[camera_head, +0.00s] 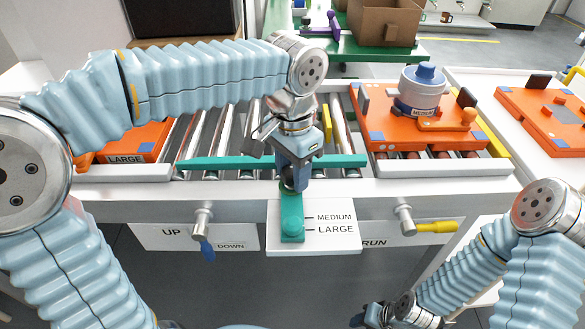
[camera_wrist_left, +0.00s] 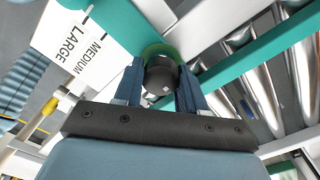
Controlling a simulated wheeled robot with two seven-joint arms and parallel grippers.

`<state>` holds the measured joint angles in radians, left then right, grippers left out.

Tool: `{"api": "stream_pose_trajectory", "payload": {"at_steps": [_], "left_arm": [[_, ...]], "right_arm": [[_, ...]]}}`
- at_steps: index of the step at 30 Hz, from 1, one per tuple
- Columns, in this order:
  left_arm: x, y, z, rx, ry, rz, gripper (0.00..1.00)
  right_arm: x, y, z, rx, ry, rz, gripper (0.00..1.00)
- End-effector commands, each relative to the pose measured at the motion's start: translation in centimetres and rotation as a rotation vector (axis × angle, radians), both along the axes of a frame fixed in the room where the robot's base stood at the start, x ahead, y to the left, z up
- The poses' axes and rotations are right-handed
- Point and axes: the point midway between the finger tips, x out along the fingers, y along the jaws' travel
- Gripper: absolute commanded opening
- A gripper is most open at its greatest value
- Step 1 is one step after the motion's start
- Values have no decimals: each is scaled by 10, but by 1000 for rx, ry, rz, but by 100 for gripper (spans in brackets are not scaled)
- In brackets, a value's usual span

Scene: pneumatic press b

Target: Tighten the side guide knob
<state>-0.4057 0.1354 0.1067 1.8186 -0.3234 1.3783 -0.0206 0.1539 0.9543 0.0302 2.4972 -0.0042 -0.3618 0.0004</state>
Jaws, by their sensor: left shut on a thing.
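The side guide is a teal bar (camera_head: 225,162) lying across the front of the rollers. My left gripper (camera_head: 291,186) points down at the inner part of this slide. In the left wrist view, the black round side guide knob (camera_wrist_left: 160,78) sits between the two blue fingers, and the gripper is shut on it. In the head view the fingers mostly hide the knob. My right gripper (camera_head: 372,316) is low at the bottom edge, away from the conveyor.
An orange LARGE tray (camera_head: 140,142) is at left; an orange MEDIUM tray (camera_head: 385,140) with a blue-and-white cylinder (camera_head: 420,92) is at right. A blue UP/DOWN lever (camera_head: 207,248) and a yellow RUN lever (camera_head: 436,226) flank the label plate.

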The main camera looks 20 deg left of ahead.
Motion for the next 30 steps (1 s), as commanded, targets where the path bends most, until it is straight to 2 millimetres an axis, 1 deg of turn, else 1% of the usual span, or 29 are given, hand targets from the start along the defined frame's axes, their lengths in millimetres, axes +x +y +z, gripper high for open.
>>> {"api": "stream_pose_trajectory", "payload": {"at_steps": [1, 6, 7, 11, 12, 19, 22, 26, 30], "left_arm": [[2, 0, 3, -4, -11, 1, 10], [2, 0, 3, -4, -12, 1, 10], [2, 0, 3, -4, -12, 1, 43], [2, 0, 3, -3, -9, 1, 63], [1, 0, 2, -3, -8, 1, 65], [1, 0, 2, -2, -5, 1, 65], [1, 0, 6, -1, -5, 1, 65], [1, -1, 27, -2, -7, 1, 65], [1, -1, 61, -3, -8, 0, 65]], "right_arm": [[0, 0, 1, 0, 0, 0, 43], [0, 0, 1, 0, 0, 0, 43], [0, 0, 1, 0, 0, 0, 43], [0, 0, 1, 0, 0, 0, 43], [0, 0, 1, 0, 0, 0, 43], [0, 0, 0, 0, 0, 0, 43], [0, 0, 1, 0, 0, 0, 43], [0, 0, 5, 0, 0, 0, 43], [0, 0, 10, 1, 0, 1, 43]]}}
